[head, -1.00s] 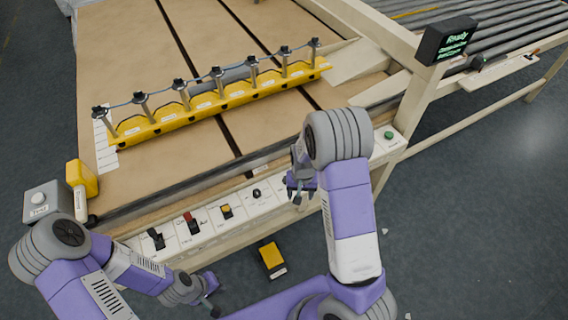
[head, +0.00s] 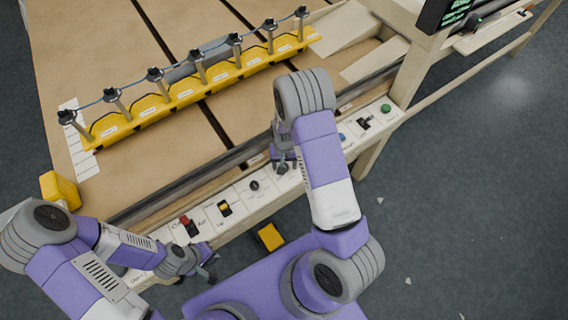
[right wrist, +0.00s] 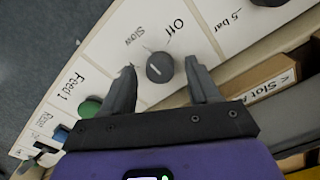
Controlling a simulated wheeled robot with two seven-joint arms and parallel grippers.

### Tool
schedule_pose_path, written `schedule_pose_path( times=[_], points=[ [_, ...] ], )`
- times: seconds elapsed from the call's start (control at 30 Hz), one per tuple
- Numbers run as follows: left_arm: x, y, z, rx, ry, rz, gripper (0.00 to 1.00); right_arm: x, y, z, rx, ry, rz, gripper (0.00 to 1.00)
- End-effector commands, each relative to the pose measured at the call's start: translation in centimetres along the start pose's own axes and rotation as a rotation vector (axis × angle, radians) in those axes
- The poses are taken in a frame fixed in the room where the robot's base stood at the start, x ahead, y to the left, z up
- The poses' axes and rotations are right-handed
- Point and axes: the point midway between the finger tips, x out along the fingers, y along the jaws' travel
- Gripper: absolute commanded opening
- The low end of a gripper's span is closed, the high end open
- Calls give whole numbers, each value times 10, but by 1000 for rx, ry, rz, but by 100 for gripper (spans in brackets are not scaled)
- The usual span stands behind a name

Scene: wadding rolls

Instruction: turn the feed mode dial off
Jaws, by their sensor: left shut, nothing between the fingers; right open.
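The feed mode dial (right wrist: 159,67) is a dark round knob with a pale line on its face, on a white panel labelled "Slow" and "Off". It shows in the right wrist view. My right gripper (right wrist: 159,63) is open, with one finger on each side of the dial; I cannot tell whether they touch it. In the head view my right gripper (head: 284,162) is over the panel strip and hides the dial. My left gripper (head: 207,266) is shut and empty, low in front of the panel's left part.
A green button (right wrist: 90,107) and a blue button (right wrist: 60,134) sit left of the dial. A ".5 bar" knob is at the top right. In the head view, a yellow rail (head: 200,85) lies on the table.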

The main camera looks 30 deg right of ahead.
Motion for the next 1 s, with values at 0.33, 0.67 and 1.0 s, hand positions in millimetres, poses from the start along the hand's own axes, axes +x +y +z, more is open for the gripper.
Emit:
schedule_pose_path(
  times=[0.33,0.67,1.0],
  points=[
    [0,0,0,0,0,0,0,5,0,0,-1,1,-1,60],
    [0,0,0,0,0,0,0,5,0,0,-1,1,-1,10],
    [0,0,0,0,0,0,0,5,0,0,37,1,0,4]
  ],
)
